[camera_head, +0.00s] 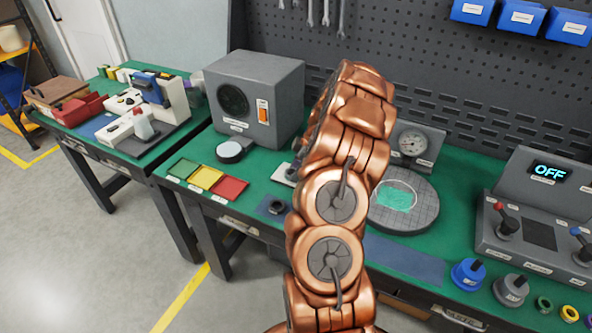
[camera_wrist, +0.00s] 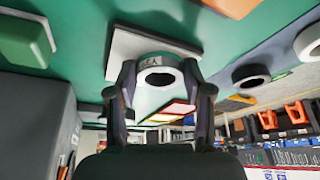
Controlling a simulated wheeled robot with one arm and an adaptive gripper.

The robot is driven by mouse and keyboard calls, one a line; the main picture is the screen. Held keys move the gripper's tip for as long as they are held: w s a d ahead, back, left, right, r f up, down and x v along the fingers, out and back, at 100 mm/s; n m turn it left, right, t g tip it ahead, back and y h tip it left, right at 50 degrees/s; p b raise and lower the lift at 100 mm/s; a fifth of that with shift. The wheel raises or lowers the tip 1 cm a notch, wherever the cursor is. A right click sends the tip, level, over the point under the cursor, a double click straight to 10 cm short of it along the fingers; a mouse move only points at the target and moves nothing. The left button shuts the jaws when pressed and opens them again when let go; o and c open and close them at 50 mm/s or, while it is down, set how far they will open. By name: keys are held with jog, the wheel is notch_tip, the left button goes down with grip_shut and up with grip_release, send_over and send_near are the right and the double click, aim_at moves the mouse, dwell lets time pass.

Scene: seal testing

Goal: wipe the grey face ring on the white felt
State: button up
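In the wrist view my gripper (camera_wrist: 159,82) has a finger on each side of a grey ring (camera_wrist: 158,63) with a dark hole, and the fingertips appear to touch its sides. The white felt (camera_wrist: 124,44), a square pad on the green bench, is right behind the ring. The ring overlaps the pad's edge in this view, and I cannot tell whether they touch. In the head view my arm hides the gripper and the ring. Only a left part of the felt (camera_head: 283,172) shows beside the arm.
A dark ring (camera_head: 277,207) sits on a blue mat left of my arm. Green, yellow and red pads (camera_head: 206,178) lie further left, with a grey speaker-like box (camera_head: 272,85) behind. A round grey plate (camera_head: 420,214) and a dial gauge (camera_head: 412,143) stand right of the arm.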

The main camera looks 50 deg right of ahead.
jog(key=shift+o, duration=0.7)
jog(key=shift+r+b, duration=0.3)
jog(key=shift+b, duration=0.45)
jog(key=c, duration=1)
jog(key=shift+o, duration=0.2)
jog(key=shift+r+b, duration=0.1)
jog(key=shift+b, duration=0.2)
jog(key=shift+r+b, duration=0.3)
jog(key=shift+r, duration=0.2)
jog(key=shift+w+b, duration=0.15)
jog(key=shift+b, duration=0.25)
